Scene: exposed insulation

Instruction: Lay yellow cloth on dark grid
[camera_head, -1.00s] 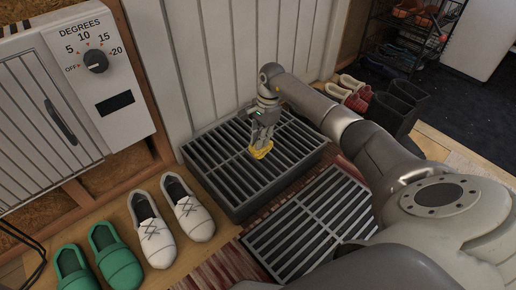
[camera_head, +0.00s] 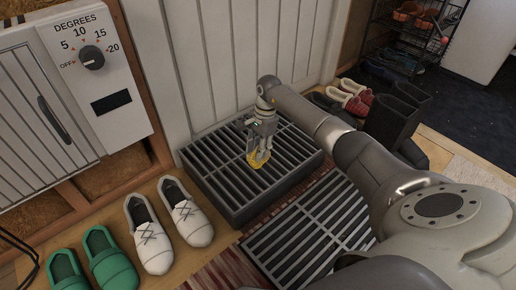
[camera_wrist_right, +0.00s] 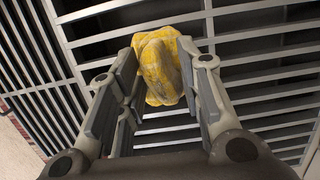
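The yellow cloth (camera_head: 255,160) is a small crumpled piece at the dark raised grid (camera_head: 214,186), near its middle. In the right wrist view the cloth (camera_wrist_right: 157,68) has a raised fold between the fingertips, with the grid bars (camera_wrist_right: 255,52) behind it. My right gripper (camera_head: 259,155) points down over the grid with its fingers apart. In the wrist view my right gripper (camera_wrist_right: 158,70) has one finger on each side of the cloth, with a narrow gap at the right finger. Whether the cloth's underside fully rests on the bars is hidden. My left gripper is out of view.
A second, flatter grid (camera_head: 310,225) lies in front on a reddish mat. White shoes (camera_head: 156,248) and green shoes (camera_head: 110,262) stand at the left. Black boots (camera_head: 397,112) and red shoes (camera_head: 355,100) stand at the right. A white panelled wall (camera_head: 250,55) is close behind.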

